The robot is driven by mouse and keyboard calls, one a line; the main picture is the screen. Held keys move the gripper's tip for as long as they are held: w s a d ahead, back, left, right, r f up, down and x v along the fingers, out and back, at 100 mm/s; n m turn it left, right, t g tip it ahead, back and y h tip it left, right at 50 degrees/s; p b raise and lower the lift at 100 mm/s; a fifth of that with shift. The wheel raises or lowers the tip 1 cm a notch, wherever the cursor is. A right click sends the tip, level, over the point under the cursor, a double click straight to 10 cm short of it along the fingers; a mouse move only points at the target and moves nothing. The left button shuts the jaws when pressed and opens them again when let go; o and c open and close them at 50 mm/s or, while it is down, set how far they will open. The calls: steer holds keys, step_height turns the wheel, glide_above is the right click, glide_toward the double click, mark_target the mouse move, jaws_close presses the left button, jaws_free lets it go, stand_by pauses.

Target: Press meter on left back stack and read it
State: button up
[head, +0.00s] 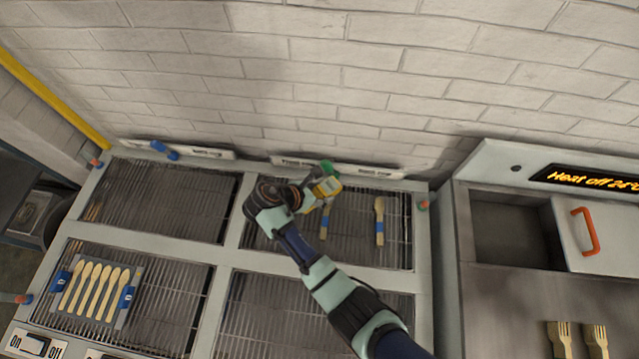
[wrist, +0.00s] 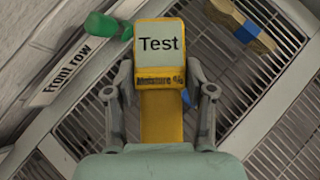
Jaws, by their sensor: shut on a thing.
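My gripper (head: 318,194) is shut on the yellow moisture meter (head: 327,187) and holds it over the back right rack. In the wrist view the meter (wrist: 160,118) sits between my fingers (wrist: 160,88); its screen reads "Test", with "Moisture %" below. A wooden spoon stack with a blue band (head: 325,222) lies on the rack just below the meter, partly hidden by my gripper. A second banded stack (head: 379,221) lies to its right. One banded stack (wrist: 240,24) shows at the upper right in the wrist view, apart from the meter. Whether the meter touches anything is unclear.
The back left rack (head: 160,200) is bare. A tray of several spoons (head: 135,293) lies on the front left rack. A green object (wrist: 103,26) is near the "Front row" label (wrist: 68,74). At right stand a "Heat off" display (head: 600,180) and an orange-handled drawer (head: 570,245).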

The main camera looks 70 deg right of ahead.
step_height(320, 180, down, 7)
steer(key=b, duration=0.8)
steer(key=shift+r, duration=0.15)
steer(key=shift+r, duration=0.1)
steer(key=o, duration=0.7)
steer(key=c, duration=0.8)
steer(key=shift+f, duration=0.4)
steer(key=shift+f+p, duration=0.1)
steer(key=shift+p, duration=0.35)
stand_by(1.7)
